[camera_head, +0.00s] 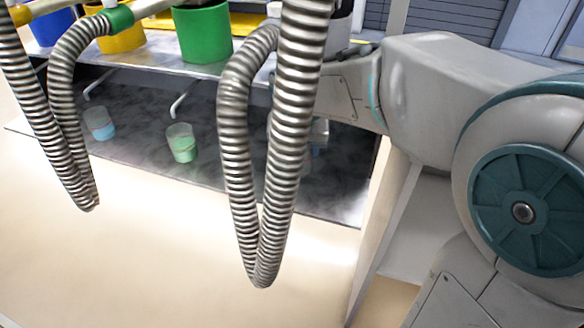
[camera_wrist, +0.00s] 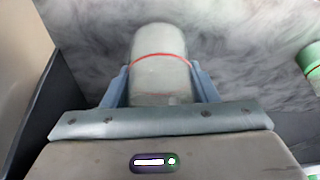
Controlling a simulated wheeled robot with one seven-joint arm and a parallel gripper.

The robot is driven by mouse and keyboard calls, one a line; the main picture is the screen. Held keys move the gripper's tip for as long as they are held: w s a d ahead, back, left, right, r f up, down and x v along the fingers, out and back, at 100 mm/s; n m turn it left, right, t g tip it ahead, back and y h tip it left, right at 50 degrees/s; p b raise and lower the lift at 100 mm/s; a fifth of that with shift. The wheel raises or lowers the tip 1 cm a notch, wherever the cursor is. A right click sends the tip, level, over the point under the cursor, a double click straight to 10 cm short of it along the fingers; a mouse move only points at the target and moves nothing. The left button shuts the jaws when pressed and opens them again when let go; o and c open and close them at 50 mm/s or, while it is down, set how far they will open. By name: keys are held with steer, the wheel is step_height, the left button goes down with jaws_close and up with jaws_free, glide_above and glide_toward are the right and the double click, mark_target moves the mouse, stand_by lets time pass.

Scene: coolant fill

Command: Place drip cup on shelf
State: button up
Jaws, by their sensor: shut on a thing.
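My gripper (camera_wrist: 160,88) is shut on a clear drip cup (camera_wrist: 159,70) with a red ring line, one blue-grey finger on each side. In the wrist view a dark, marbled surface lies beyond the cup. In the head view my arm reaches in from the right, and the gripper is mostly hidden behind the hoses. The dark shelf (camera_head: 140,142) lies under the raised bench. I cannot tell whether the held cup touches the shelf.
A cup with blue liquid (camera_head: 100,123) and a cup with green liquid (camera_head: 181,143) stand on the shelf. Ribbed metal hoses (camera_head: 288,130) hang in front. Blue, yellow and green containers (camera_head: 204,32) stand on the bench above. A pale upright panel (camera_head: 385,215) is at the right.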

steer(key=shift+w+a+f, duration=0.3)
steer(key=shift+a+f, duration=0.2)
steer(key=shift+a, duration=0.15)
steer(key=shift+f+b, duration=0.85)
steer(key=shift+f, duration=1.05)
steer(key=shift+f, duration=0.15)
steer(key=o, duration=1)
steer(key=shift+c, duration=0.2)
